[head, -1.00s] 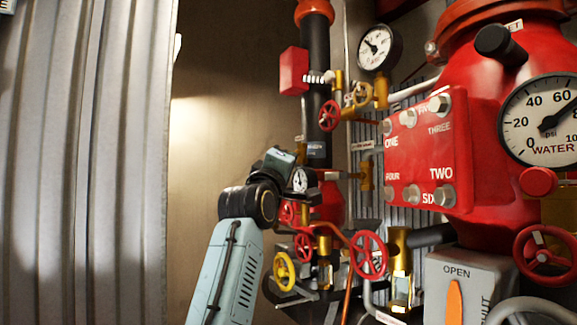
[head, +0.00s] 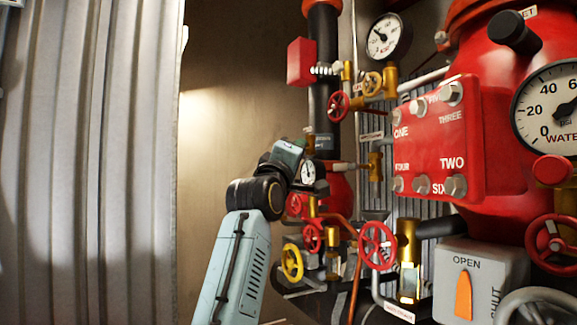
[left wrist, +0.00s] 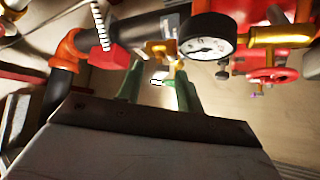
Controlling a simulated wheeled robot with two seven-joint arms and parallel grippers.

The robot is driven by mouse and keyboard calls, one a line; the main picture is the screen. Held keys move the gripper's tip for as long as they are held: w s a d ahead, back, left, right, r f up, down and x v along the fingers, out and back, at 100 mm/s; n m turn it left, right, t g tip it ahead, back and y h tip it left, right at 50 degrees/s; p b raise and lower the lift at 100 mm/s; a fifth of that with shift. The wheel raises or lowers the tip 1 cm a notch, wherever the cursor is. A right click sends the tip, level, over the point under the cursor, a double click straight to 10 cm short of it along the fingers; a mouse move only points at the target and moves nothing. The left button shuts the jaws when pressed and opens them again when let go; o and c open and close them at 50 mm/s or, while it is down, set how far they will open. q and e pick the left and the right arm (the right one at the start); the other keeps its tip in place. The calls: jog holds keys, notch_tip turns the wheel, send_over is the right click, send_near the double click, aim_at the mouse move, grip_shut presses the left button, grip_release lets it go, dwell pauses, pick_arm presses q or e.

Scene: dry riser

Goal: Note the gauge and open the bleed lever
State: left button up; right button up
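A small white-faced gauge (head: 308,172) sits low on the riser pipework; a black-rimmed gauge (left wrist: 207,37) is close in the left wrist view. A second gauge (head: 388,37) is higher up, and a large WATER gauge (head: 548,110) is cut by the right edge. An orange lever (head: 463,295) points up at OPEN on a grey OPEN/SHUT box. I cannot tell which part is the bleed lever. My left arm reaches to the low gauge; its fingertips are hidden in the head view. My left gripper (left wrist: 158,72) shows two green fingers apart. My right gripper is out of view.
A black riser pipe (head: 324,80) stands behind the pipework. Red handwheels (head: 378,245) and a yellow one (head: 292,263) crowd below the gauge. A red numbered plate (head: 435,145) is to the right. Corrugated metal (head: 90,160) fills the left; the wall between is bare.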

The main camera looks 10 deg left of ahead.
pick_arm(q)
jog(key=b+v, duration=0.5)
jog(key=v, duration=0.8)
jog(key=shift+f, duration=0.15)
